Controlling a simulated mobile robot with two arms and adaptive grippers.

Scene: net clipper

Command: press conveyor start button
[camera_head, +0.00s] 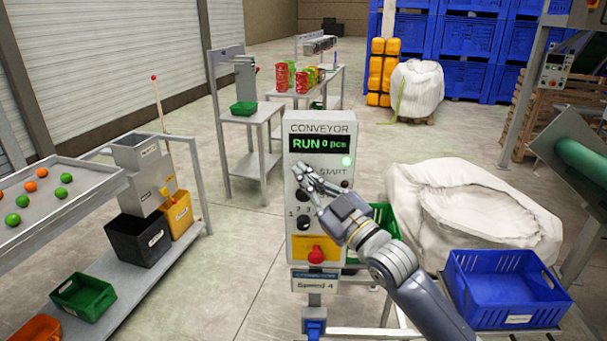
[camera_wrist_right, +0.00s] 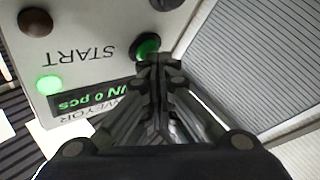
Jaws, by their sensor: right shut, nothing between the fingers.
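The grey conveyor control box (camera_head: 300,128) stands upright in the middle of the head view. Its display (camera_head: 318,146) reads "RUN 0 pcs", and a green lamp (camera_head: 348,161) is lit below it. In the wrist view, the green start button (camera_wrist_right: 145,46) is beside the START label, with the lit lamp (camera_wrist_right: 49,85) nearby. My right gripper (camera_head: 302,171) is shut and empty, its fingertips (camera_wrist_right: 156,60) at the green button's edge and partly covering it. I cannot tell whether they press it. In the head view the gripper hides the button. My left gripper is out of view.
A red mushroom button (camera_head: 316,255) on a yellow plate is lower on the box. A dark button (camera_wrist_right: 35,22) sits on the panel's other side. A blue crate (camera_head: 505,290) and white sack (camera_head: 405,215) stand right of the box. Bare floor (camera_head: 250,240) lies left of it.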

